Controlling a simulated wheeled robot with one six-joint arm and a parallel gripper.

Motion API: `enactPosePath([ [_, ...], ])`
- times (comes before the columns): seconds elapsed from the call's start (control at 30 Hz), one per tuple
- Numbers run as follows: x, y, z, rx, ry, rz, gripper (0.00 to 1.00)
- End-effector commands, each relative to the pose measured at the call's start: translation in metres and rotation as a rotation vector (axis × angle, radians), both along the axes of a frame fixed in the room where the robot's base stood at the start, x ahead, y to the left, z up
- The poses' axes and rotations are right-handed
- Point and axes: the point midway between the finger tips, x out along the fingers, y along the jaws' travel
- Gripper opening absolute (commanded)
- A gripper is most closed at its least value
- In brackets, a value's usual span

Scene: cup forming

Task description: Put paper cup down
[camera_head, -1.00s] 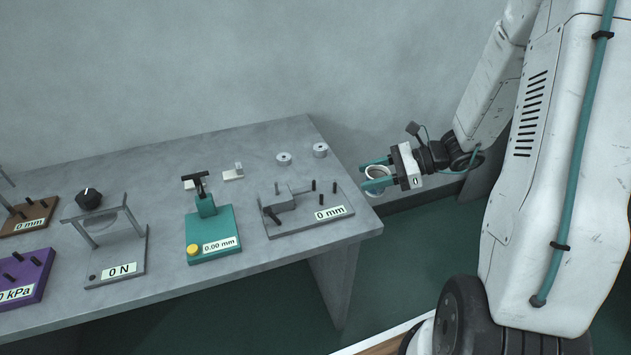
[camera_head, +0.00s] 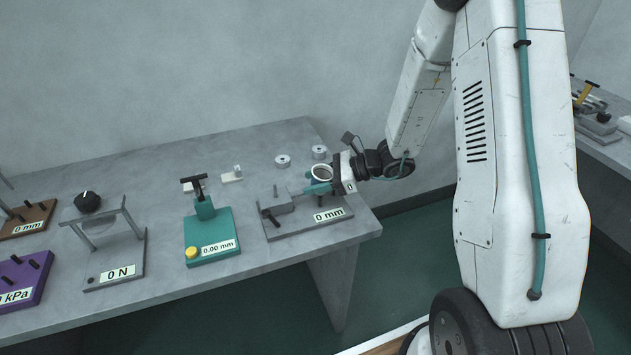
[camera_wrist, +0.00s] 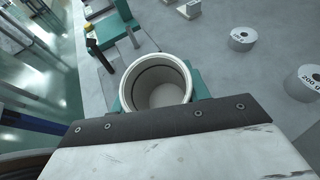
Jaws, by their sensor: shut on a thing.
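The paper cup (camera_head: 321,171) is white, open at the top and upright. My gripper (camera_head: 319,181) is shut on it, with teal fingers on both sides. In the head view the cup is over the right part of the grey fixture labelled 0 mm (camera_head: 333,216), near the table's right end. In the wrist view the cup (camera_wrist: 158,84) shows its round rim and empty inside between the teal fingers. I cannot tell whether its base touches anything, as the gripper hides it. The fixture's pegs are partly hidden behind the gripper.
The grey table (camera_head: 150,170) carries a teal gauge (camera_head: 209,240), a 0 N stand (camera_head: 115,270) and a purple kPa device (camera_head: 20,280). Two round weights (camera_head: 283,161) stand behind the fixture, and a small white block (camera_head: 232,176) is left of them. Bare tabletop surrounds them.

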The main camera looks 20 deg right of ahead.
Motion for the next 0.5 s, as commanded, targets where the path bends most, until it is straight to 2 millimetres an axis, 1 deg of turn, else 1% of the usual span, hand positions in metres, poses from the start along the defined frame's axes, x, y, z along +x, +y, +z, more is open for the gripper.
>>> enactPosePath([
  [0.03, -0.0003, 0.0000, -0.0042, -0.002, 0.005, -0.002, 0.09],
  [0.07, -0.0002, -0.0001, -0.0043, -0.003, 0.004, -0.001, 0.04],
  [0.17, -0.0001, -0.0002, -0.0039, -0.004, 0.003, -0.002, 0.03],
  [0.2, -0.0002, -0.0001, -0.0039, -0.004, 0.003, -0.002, 0.48],
  [0.27, -0.0002, -0.0001, -0.0039, -0.004, 0.003, -0.002, 0.65],
  [0.3, -0.0001, -0.0002, -0.0037, -0.003, 0.003, -0.002, 0.69],
  [0.5, -0.0002, -0.0002, -0.0030, -0.002, 0.002, 0.000, 0.69],
])
